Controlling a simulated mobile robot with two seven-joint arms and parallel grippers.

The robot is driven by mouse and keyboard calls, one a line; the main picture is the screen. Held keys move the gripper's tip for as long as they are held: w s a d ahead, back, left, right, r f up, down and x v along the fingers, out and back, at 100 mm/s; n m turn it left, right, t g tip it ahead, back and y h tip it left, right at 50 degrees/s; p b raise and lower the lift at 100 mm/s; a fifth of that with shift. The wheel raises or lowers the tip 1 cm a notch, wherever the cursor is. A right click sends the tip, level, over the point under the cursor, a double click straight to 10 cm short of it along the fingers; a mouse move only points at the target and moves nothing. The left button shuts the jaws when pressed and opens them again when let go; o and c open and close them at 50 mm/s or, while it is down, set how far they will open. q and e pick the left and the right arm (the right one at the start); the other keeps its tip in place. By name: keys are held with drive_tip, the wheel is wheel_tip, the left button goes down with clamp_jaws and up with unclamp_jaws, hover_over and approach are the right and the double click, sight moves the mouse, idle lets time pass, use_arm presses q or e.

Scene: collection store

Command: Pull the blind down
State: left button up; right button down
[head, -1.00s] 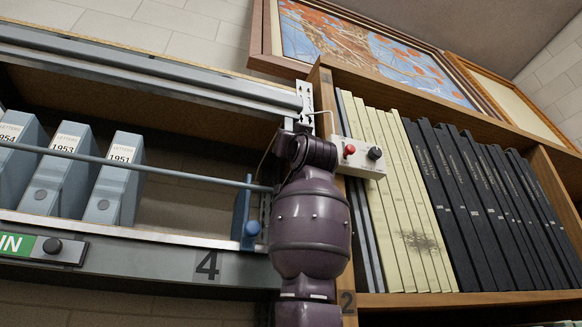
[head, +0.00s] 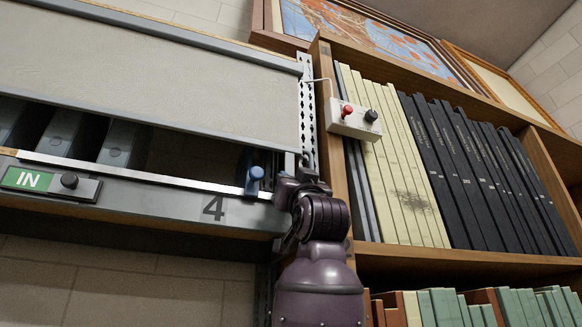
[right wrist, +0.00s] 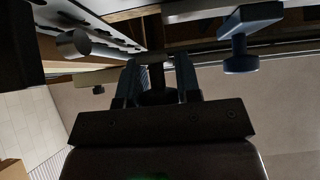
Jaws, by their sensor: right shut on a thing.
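The blind (head: 150,70) is a pale grey sheet on the front of the left shelf unit in the head view. Its grey bottom bar (head: 150,122) hangs a little above the shelf's metal edge, with a dark gap below it. My right gripper (head: 306,184) is at the bar's right end, beside the perforated upright. In the right wrist view its fingers (right wrist: 157,76) are closed around a small dark part, apparently the blind's pull; the grip is mostly in shadow. My left gripper is in neither view.
Blue-grey binders (head: 60,135) and a blue support with a knob (head: 255,178) show below the bar. A white control box (head: 354,121) with red and black knobs is on the wooden bookcase (head: 333,150) close right.

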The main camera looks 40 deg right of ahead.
wheel_tip(320, 180, down, 2)
drive_tip(key=shift+f+y, duration=0.15)
drive_tip(key=shift+y, duration=0.15)
drive_tip(key=shift+f, duration=0.4)
drive_tip(key=c, duration=0.8)
unclamp_jaws()
drive_tip(key=shift+b+v, duration=0.55)
drive_tip(key=shift+v, duration=4.85)
